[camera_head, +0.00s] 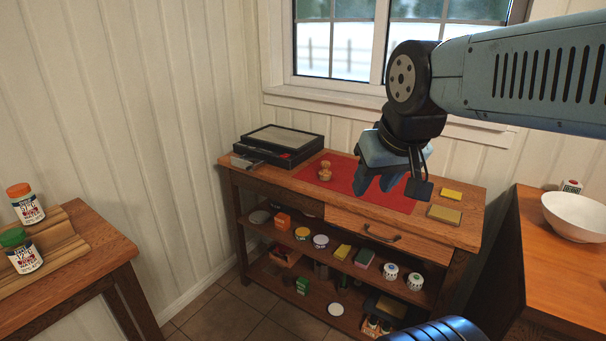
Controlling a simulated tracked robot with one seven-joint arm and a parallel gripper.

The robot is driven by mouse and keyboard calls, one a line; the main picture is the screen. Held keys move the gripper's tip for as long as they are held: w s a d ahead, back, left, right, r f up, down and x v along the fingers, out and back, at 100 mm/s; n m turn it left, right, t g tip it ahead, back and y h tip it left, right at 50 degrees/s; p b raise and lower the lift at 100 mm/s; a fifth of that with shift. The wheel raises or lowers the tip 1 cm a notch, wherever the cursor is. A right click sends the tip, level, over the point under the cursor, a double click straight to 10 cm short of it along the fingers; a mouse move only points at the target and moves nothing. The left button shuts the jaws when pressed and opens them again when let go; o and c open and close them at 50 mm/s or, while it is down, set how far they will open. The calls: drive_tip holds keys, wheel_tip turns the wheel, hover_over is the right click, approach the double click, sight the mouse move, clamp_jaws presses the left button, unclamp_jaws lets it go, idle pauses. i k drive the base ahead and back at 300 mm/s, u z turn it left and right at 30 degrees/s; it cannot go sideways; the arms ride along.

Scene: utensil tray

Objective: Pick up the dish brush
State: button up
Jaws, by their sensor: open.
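A small, light-brown wooden object with a knob-like top, which looks like the dish brush (325,172), stands on the left part of the red mat (404,201) on the wooden side table. My gripper (376,184) hangs pointing down over the mat, to the right of the brush and apart from it. Its two blue fingers are spread with nothing between them. The gripper hides part of the mat behind it. How high the fingertips are above the mat is hard to tell.
A black tray (292,141) sits at the back left of the table (313,202). Yellow sponges (445,214) lie at its right end. Shelves below hold jars and boxes. A window and wall stand behind. A white bowl (577,216) is on the right counter, jars (25,206) at left.

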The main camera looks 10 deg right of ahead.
sight(324, 175)
drive_tip(key=u, duration=0.15)
drive_tip(key=i, duration=1)
